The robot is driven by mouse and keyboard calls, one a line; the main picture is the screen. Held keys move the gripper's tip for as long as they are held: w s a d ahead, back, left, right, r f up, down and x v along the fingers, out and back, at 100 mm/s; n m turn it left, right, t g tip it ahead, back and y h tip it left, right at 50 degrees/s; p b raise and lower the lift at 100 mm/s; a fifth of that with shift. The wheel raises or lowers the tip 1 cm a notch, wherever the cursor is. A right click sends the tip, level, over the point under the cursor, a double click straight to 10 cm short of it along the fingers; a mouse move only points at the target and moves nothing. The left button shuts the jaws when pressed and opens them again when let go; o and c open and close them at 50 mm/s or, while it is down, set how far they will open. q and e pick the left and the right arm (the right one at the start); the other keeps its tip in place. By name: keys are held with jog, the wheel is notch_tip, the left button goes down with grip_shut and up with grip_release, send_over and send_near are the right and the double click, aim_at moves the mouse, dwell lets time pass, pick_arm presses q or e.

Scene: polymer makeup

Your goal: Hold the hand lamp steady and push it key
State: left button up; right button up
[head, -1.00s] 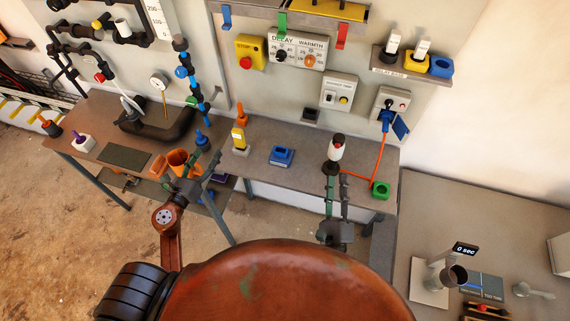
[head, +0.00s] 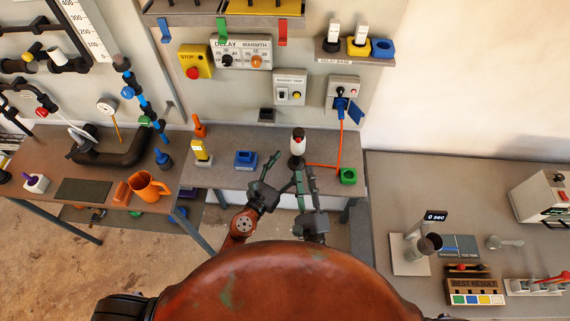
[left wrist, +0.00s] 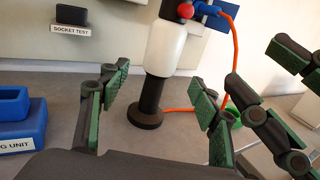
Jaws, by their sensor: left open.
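The hand lamp (head: 297,146) stands upright on the bench, with a white body, black foot and dark top. In the left wrist view, the lamp (left wrist: 166,50) shows a red key (left wrist: 186,11) near its top. My left gripper (head: 271,168) is open, in front of and left of the lamp. In the left wrist view, the lamp is beyond its parted green-padded fingers (left wrist: 160,112), with no clear contact. My right gripper (head: 304,170) is in front of the lamp's foot, its fingers apart. Whether it touches the lamp is unclear.
An orange cable (head: 341,140) runs from the lamp to a wall socket (head: 343,91). An orange mug (head: 147,187) is on the left table.

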aim_at(294, 153)
pick_arm(q)
jog(key=x, duration=0.7)
jog(key=shift+w, duration=0.15)
jog(key=shift+c, duration=0.4)
jog(key=c, duration=1.4)
jog(key=shift+c, duration=0.2)
pick_arm(e)
grip_shut()
